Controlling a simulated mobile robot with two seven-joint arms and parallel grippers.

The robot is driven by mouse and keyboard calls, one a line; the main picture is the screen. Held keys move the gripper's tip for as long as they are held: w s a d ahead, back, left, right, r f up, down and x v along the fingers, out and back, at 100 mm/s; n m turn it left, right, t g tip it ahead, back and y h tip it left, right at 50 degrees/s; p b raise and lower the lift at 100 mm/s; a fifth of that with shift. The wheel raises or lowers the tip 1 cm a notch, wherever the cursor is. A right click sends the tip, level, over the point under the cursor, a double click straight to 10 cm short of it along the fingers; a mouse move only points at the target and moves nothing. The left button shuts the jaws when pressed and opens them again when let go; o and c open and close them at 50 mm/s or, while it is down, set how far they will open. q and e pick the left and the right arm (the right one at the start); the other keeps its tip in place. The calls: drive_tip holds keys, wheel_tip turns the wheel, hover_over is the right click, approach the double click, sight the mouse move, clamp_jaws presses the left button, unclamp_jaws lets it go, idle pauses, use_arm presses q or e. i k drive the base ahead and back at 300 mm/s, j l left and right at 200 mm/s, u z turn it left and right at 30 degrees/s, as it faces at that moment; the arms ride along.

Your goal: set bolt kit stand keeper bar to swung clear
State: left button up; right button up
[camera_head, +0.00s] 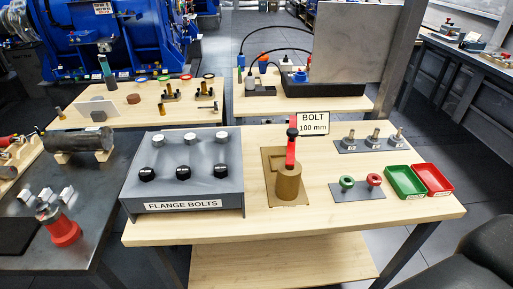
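On the light wooden table (320,225) there is a brown stand with a flat plate (269,165) and a round brown cylinder (287,188). A red bar (291,154) with a black knob (292,133) on top appears above the cylinder. I take this to be the bolt kit stand and its keeper bar; I cannot tell whether the bar lies across the cylinder or stands clear behind it. A sign reading BOLT 100 mm (314,124) is just behind. Neither of my grippers is in view.
Left of the stand is a grey FLANGE BOLTS rack (222,178) with black and silver knobs. To the right are a plate with green and red rings (358,191), a plate of bolts (372,144), a green tray (404,182) and a red tray (433,180). The front table strip is clear.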

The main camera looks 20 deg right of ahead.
sight(293, 133)
drive_tip(key=j, duration=0.6)
drive_tip(key=k+j, duration=0.15)
drive_tip(key=j, duration=1)
drive_tip(key=k+j, duration=0.15)
drive_tip(key=j, duration=0.45)
drive_tip(key=i+z, duration=0.05)
